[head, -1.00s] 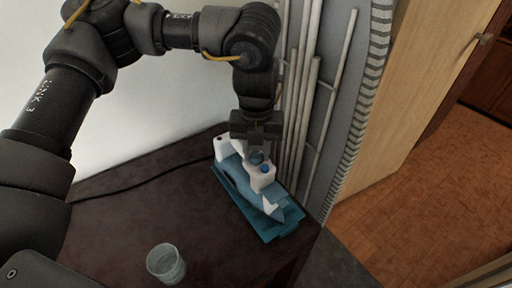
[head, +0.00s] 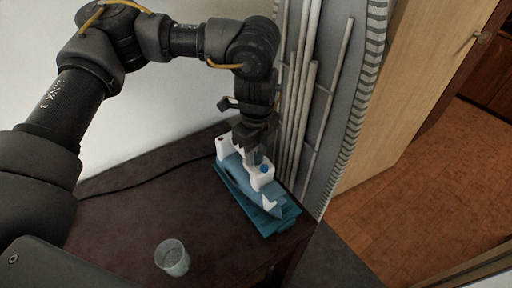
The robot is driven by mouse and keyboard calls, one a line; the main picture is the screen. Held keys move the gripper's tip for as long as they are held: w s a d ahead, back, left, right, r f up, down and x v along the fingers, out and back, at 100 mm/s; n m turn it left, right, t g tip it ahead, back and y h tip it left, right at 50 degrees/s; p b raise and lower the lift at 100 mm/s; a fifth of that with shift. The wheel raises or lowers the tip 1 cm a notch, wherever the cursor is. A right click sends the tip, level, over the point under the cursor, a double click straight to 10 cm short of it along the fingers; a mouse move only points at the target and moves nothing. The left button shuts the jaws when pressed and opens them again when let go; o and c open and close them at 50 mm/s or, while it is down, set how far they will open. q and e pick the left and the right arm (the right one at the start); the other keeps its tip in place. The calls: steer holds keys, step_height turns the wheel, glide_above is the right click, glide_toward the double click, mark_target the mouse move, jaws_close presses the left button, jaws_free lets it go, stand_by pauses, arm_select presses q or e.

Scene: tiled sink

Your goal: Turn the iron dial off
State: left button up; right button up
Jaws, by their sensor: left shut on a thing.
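The iron (head: 264,183), white and blue, sits on a teal base (head: 268,222) on the dark table. The iron dial (head: 258,158) is a small grey-blue piece on top of the iron, partly hidden by my fingers. A brighter blue button (head: 265,168) shows just in front of it. My left gripper (head: 254,155) points down from above onto the top of the iron. Its jaws are shut on the iron dial, though the fingertips are small and partly hidden. My right gripper is not in view.
A clear glass (head: 172,257) stands on the dark table (head: 130,225) near its front. A black cord (head: 135,187) runs left from the iron. Pale pipes (head: 303,100) rise close behind and right of the iron. The table's left part is mostly clear.

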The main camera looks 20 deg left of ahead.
mark_target(256, 155)
arm_select(q)
steer(key=shift+n+p, duration=0.3)
steer(key=shift+n, duration=0.6)
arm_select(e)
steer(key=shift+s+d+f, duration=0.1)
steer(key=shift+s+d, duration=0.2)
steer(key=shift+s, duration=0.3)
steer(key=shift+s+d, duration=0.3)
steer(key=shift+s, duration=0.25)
arm_select(q)
steer(key=o, duration=1)
step_height(256, 155, up, 11)
steer(key=shift+f, duration=0.1)
